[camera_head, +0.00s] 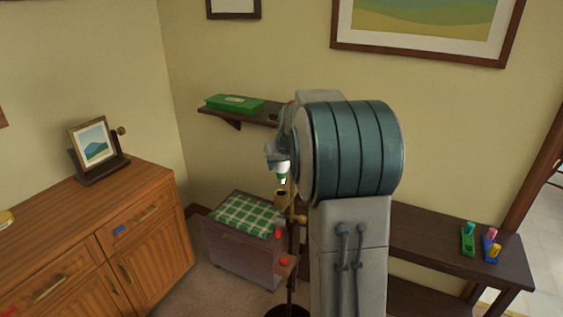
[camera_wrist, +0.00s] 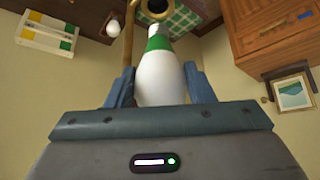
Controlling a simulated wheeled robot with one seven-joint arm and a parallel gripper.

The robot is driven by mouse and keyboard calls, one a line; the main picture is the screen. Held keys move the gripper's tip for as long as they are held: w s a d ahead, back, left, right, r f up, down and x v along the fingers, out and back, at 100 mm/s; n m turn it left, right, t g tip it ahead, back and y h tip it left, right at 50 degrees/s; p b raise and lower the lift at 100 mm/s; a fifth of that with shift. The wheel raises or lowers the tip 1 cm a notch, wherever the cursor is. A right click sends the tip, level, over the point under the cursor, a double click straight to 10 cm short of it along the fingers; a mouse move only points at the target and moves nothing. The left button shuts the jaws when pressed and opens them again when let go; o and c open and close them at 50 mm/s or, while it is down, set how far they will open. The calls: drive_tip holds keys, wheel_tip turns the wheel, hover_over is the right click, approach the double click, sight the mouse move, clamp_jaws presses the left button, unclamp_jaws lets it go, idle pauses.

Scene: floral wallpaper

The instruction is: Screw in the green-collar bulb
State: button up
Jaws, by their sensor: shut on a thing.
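My gripper (camera_wrist: 160,88) is shut on the white bulb (camera_wrist: 161,80), one finger on each side of its glass. The bulb has a green collar (camera_wrist: 158,44) and its pale screw end points away from my gripper. In the head view the bulb (camera_head: 282,168) hangs upright, screw end down, below my gripper (camera_head: 277,155). The brass lamp socket (camera_head: 281,196) is just beneath it. In the wrist view the socket's round dark mouth (camera_wrist: 157,9) lies just beyond the screw end. The two look close but apart; my arm hides part of the stand.
A chest with a green checked cloth (camera_head: 243,216) stands behind the lamp. A wall shelf holds a green box (camera_head: 235,103). A wooden cabinet (camera_head: 150,215) is at left, a dark bench (camera_head: 430,240) at right. Another white bulb (camera_wrist: 117,25) shows in the wrist view.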

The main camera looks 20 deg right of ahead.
sight(282, 179)
drive_tip(key=shift+f+b, duration=0.85)
drive_tip(key=shift+f, duration=0.5)
drive_tip(key=shift+b, duration=0.4)
idle(0.8)
drive_tip(key=shift+f+b, duration=1.25)
drive_tip(key=shift+f, duration=0.15)
drive_tip(key=o, duration=1.1)
drive_tip(key=b+v, duration=0.1)
drive_tip(key=v, duration=1.3)
drive_tip(key=shift+s+f, duration=0.1)
